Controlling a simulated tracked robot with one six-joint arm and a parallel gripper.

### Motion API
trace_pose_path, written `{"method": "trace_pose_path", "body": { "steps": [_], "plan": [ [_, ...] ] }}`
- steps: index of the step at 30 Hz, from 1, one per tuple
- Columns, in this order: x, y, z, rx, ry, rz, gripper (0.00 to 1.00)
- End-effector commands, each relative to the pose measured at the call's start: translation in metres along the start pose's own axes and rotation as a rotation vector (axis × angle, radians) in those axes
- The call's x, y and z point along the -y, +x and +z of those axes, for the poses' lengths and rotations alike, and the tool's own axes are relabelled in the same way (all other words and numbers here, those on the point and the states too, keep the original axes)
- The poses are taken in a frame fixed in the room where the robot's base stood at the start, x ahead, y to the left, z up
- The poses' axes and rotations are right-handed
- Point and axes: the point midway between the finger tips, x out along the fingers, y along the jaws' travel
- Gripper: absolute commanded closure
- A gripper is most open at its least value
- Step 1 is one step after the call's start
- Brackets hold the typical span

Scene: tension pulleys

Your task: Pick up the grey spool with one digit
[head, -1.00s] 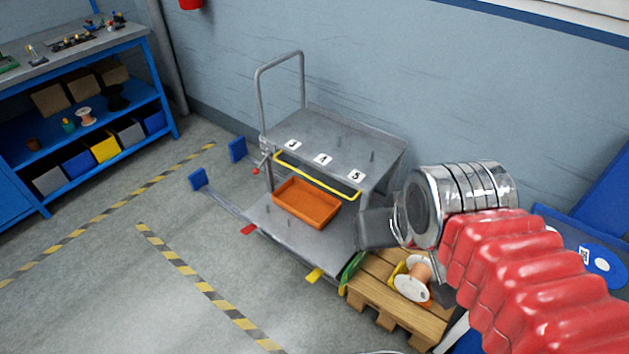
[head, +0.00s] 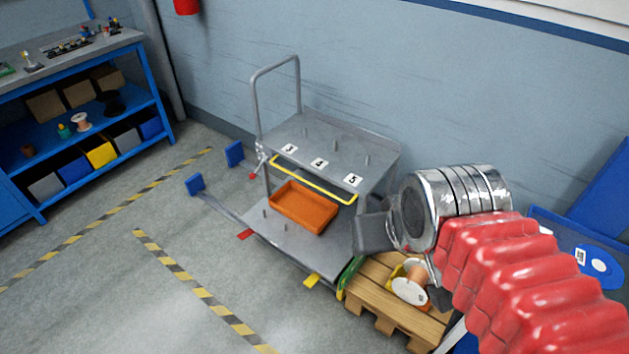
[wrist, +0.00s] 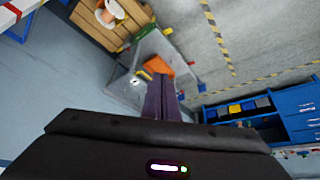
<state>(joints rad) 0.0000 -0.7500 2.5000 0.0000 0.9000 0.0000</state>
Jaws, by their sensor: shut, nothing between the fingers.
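I cannot make out a grey spool for certain in either view. A white-flanged spool with a copper-coloured core (head: 409,291) lies tilted on the wooden pallet (head: 372,311), partly behind my arm; it also shows in the wrist view (wrist: 106,14). A small dark part beside it is too hidden to name. My gripper (head: 366,234) is over the right side of the cart, near the pallet. In the wrist view its fingers (wrist: 162,97) are together and empty, pointing towards the cart.
A grey cart (head: 345,145) has upright pegs, cards 3, 4 and 5, and an orange tray (head: 304,206) on its lower deck. A blue workbench (head: 157,93) at left holds bins and small spools. A blue labelled disc (head: 598,265) is at right. The striped floor is clear.

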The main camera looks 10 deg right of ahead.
Motion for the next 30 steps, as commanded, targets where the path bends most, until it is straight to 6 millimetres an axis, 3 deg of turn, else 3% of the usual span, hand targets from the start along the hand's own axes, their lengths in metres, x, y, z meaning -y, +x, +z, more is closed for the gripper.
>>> {"method": "trace_pose_path", "body": {
  "steps": [13, 26, 30],
  "plan": [
    [0.0, 0.0, 0.0, 0.0, 0.0, 0.0, 0.99],
    [0.0, 0.0, 0.0, 0.0, 0.0, 0.0, 0.69],
    [0.0, 0.0, 0.0, 0.0, 0.0, 0.0, 0.69]
  ]
}}
